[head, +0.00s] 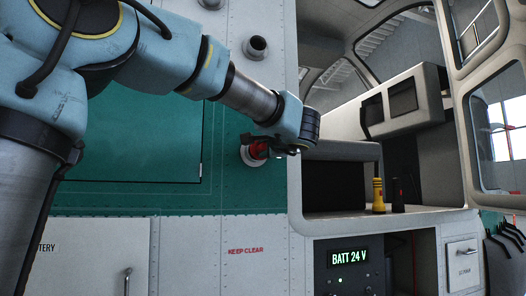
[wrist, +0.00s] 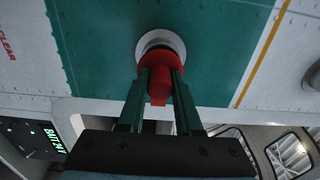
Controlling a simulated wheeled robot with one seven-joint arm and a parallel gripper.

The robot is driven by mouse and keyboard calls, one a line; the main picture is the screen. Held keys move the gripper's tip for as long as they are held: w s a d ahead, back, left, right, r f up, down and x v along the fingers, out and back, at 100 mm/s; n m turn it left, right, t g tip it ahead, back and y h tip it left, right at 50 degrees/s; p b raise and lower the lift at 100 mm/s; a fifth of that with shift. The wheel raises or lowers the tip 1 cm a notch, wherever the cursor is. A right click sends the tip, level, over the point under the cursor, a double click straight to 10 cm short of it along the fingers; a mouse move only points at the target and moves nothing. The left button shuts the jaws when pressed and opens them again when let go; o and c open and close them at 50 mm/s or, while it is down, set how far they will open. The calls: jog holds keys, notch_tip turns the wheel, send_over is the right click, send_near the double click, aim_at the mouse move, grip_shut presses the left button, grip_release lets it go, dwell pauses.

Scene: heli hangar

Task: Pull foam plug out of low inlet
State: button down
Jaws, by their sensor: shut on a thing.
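The red foam plug (wrist: 160,85) sits at the mouth of the low inlet, a round grey-rimmed opening (wrist: 171,40) in the green panel. In the head view the plug (head: 258,149) shows at the inlet's ring (head: 246,155), left of my wrist. My gripper (wrist: 161,76) is shut on the plug, one finger on each side. It also shows in the head view (head: 264,147), reaching left toward the panel. The plug's far end is hidden, so I cannot tell how deep it sits.
A second round inlet (head: 256,47) is higher on the white panel. The open cabin doorway is on the right, with a yellow flashlight (head: 378,195) and a dark object (head: 397,194) on a ledge. A lit "BATT 24 V" display (head: 349,257) is below.

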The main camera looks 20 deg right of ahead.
jog(key=s+b, duration=0.2)
jog(key=s, duration=0.4)
jog(key=shift+a, duration=0.4)
dwell(0.8)
jog(key=shift+s, duration=0.1)
dwell(0.3)
